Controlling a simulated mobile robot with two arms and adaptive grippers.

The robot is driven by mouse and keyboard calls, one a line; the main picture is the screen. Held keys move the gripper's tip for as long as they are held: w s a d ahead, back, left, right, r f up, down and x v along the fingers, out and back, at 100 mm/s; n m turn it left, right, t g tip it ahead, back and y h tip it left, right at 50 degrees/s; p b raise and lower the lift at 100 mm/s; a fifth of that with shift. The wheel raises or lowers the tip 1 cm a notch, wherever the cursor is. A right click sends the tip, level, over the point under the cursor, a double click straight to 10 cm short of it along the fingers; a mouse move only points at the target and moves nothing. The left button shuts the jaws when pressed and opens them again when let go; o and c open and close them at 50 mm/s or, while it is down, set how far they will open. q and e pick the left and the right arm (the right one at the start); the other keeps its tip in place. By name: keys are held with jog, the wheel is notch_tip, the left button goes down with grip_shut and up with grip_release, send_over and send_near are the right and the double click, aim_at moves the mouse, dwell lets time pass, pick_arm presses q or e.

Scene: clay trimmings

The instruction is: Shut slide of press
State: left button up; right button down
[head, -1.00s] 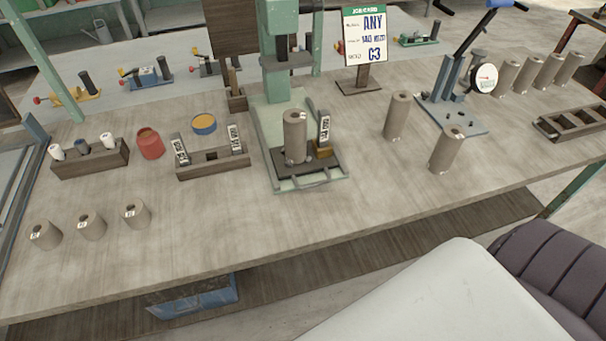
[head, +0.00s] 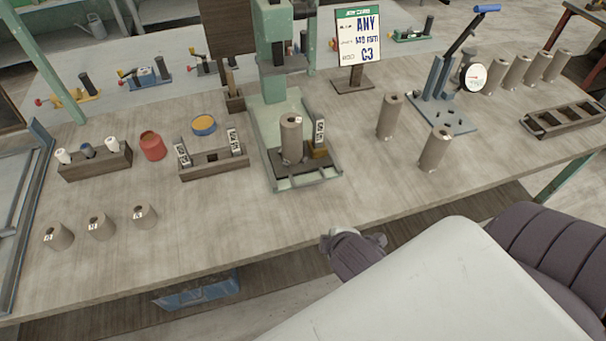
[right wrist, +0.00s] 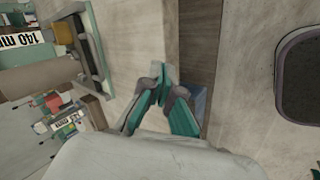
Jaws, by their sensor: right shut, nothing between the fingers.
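The green press (head: 273,75) stands mid-table. Its slide (head: 309,183) sticks out at the front, towards me, with a dark plate carrying a grey-brown cylinder (head: 291,140) and an upright labelled block (head: 319,134) in a yellow-brown holder. In the right wrist view the slide's front edge (right wrist: 96,50) shows at left, beside the block's 140 mm label. My right gripper (right wrist: 160,80) is shut and empty there, apart from the slide. In the head view only part of my right arm's end shows near the table's front edge; its fingers are unclear. My left gripper is out of view.
Left of the press are a rack with labelled blocks (head: 213,166), a red pot (head: 152,146) and several cylinders. Right of it stand two cylinders (head: 390,117) and a blue lever device (head: 440,105). Bare tabletop lies in front of the slide.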

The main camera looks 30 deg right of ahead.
aim_at(299, 169)
jog(key=w+n+t, duration=0.1)
jog(key=w+n, duration=0.1)
jog(key=n, duration=0.1)
jog(key=w+d+r+n+t+h, duration=0.1)
jog(key=w+n, duration=0.1)
jog(key=n, duration=0.2)
jog(key=w+d+n+t, duration=0.1)
jog(key=w+n, duration=0.1)
jog(key=n, duration=0.1)
jog(key=shift+d+r+n+t+h, duration=0.25)
jog(key=shift+r+n+t+h, duration=0.05)
jog(key=shift+r+t+h, duration=0.1)
jog(key=w+n+t, duration=0.1)
jog(key=n, duration=0.2)
jog(key=w+n+t, duration=0.1)
jog(key=n, duration=0.2)
jog(key=w+a+n+t+y, duration=0.1)
jog(key=n, duration=0.3)
jog(key=shift+w+a+r, duration=0.1)
jog(key=shift+w, duration=0.15)
jog(key=shift+w+a+n+t+y, duration=0.3)
jog(key=shift+w+n+y, duration=0.1)
jog(key=shift+n, duration=0.6)
jog(key=p+x, duration=0.1)
jog(key=x, duration=0.8)
jog(key=shift+w+d+f, duration=0.15)
jog(key=shift+w+f, duration=0.05)
jog(key=shift+w, duration=0.05)
